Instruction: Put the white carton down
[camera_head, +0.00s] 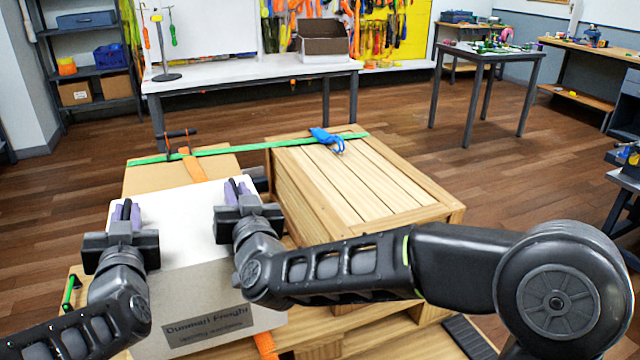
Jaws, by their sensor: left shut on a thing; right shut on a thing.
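The white carton (178,205) is at the lower left of the head view, with a broad grey-brown band and a dark "Dunmarl Freight" label (212,327) on its near side. My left gripper (124,213) is shut on the carton at its left side. My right gripper (236,190) is shut on it at its right side. The carton is above or on the wooden pallet (400,343); its underside is hidden, so I cannot tell whether it touches. My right forearm crosses in front of the pallet.
A slatted wooden crate (345,185) stands right of the carton, with a green strap (235,149) and a blue buckle (328,140). A brown carton (145,178) lies behind, with an orange strap (192,167). A white table (250,77) stands farther back.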

